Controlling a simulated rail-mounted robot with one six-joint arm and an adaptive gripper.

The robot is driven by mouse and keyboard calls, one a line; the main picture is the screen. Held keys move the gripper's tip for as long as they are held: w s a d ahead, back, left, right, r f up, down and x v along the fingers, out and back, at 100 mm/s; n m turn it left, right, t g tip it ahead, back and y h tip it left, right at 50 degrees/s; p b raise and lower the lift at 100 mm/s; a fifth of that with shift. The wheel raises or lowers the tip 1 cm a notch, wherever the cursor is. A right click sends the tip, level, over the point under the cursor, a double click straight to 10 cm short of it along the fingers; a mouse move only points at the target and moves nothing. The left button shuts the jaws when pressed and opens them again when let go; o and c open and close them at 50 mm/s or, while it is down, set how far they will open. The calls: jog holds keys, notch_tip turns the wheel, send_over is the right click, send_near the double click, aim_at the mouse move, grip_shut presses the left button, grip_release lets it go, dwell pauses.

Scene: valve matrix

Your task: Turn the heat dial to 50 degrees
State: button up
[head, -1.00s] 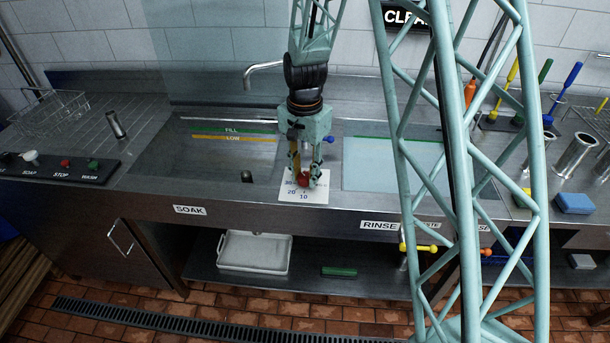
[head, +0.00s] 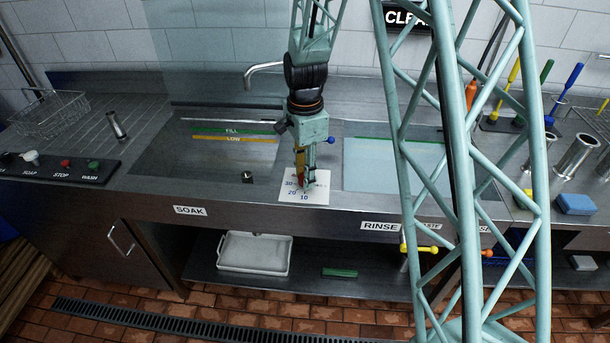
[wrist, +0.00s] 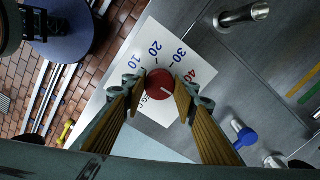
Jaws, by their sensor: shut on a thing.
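The heat dial is a red round knob (wrist: 159,82) on a white plate (wrist: 151,34) marked 10, 20, 30 and 40; higher marks are hidden by my fingers. A short white line on the knob points towards the lower right in the wrist view, past the 40 side; the exact reading is unclear. In the head view the plate (head: 317,195) lies on the counter front between the two basins, the knob mostly covered by my gripper (head: 302,183). My gripper (wrist: 161,92) comes from above, shut on the knob with one ribbed finger on each side.
The soak basin (head: 190,165) is left of the plate and the rinse basin (head: 375,170) right of it. A blue-ended lever (wrist: 246,136) stands near my right finger in the wrist view. A metal tap (head: 262,67) is behind.

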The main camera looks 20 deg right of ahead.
dwell(0.4)
jog(key=o, duration=0.8)
jog(key=shift+o, duration=0.2)
jog(key=shift+r, duration=0.2)
notch_tip(320, 180, up, 12)
jog(key=shift+f, duration=0.15)
dwell(0.3)
dwell(0.3)
